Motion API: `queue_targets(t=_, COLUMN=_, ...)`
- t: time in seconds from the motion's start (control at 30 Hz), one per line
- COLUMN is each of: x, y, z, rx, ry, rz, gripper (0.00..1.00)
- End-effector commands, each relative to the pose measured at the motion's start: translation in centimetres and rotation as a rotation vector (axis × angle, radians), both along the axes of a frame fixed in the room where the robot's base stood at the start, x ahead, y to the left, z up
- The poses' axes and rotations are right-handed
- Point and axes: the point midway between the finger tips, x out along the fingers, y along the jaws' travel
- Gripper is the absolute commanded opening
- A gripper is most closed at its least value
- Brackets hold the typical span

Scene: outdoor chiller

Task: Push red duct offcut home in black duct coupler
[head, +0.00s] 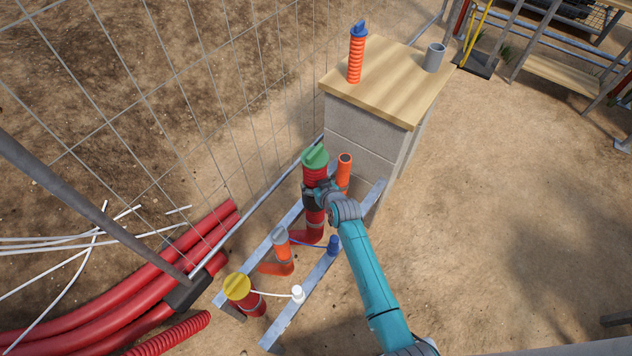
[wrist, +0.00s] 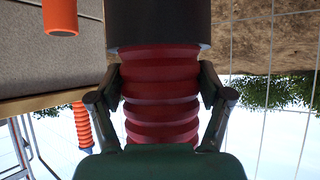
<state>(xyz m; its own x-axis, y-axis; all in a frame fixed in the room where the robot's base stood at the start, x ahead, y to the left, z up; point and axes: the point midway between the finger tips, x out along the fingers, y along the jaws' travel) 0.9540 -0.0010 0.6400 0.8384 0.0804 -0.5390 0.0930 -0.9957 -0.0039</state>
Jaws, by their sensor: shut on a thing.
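The red duct offcut (head: 315,174) is a ribbed red tube with a green cap (head: 315,156) on its upper end. It stands roughly upright on the near side of the block pillar. My gripper (head: 319,194) is shut on its ribbed side, with one finger on each side in the wrist view (wrist: 160,88). The black duct coupler (wrist: 158,22) is a wide black sleeve directly at the offcut's far end. The offcut's ribs run up to the coupler's edge and look in line with it. How deep it sits inside is hidden.
An orange pipe (head: 344,168) stands close right of the offcut. Metal rails (head: 325,262) hold a grey-capped orange pipe (head: 281,240) and a yellow-capped red duct (head: 238,288). A wire fence is left; a wood-topped pillar (head: 388,78) stands behind. Open ground lies right.

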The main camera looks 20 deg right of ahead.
Motion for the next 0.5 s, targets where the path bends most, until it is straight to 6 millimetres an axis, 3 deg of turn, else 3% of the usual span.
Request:
queue_targets(t=0.27, x=0.05, y=0.0, z=-0.29, rx=0.001, ry=-0.003, rz=-0.001, gripper=0.15)
queue_targets(t=0.3, x=0.05, y=0.0, z=-0.29, rx=0.0, ry=-0.003, rz=0.0, gripper=0.83)
queue_targets(t=0.37, x=0.04, y=0.0, z=-0.29, rx=0.0, ry=-0.003, rz=0.0, gripper=0.98)
queue_targets(t=0.5, x=0.03, y=-0.01, z=-0.33, rx=0.0, ry=-0.002, rz=0.0, gripper=1.0)
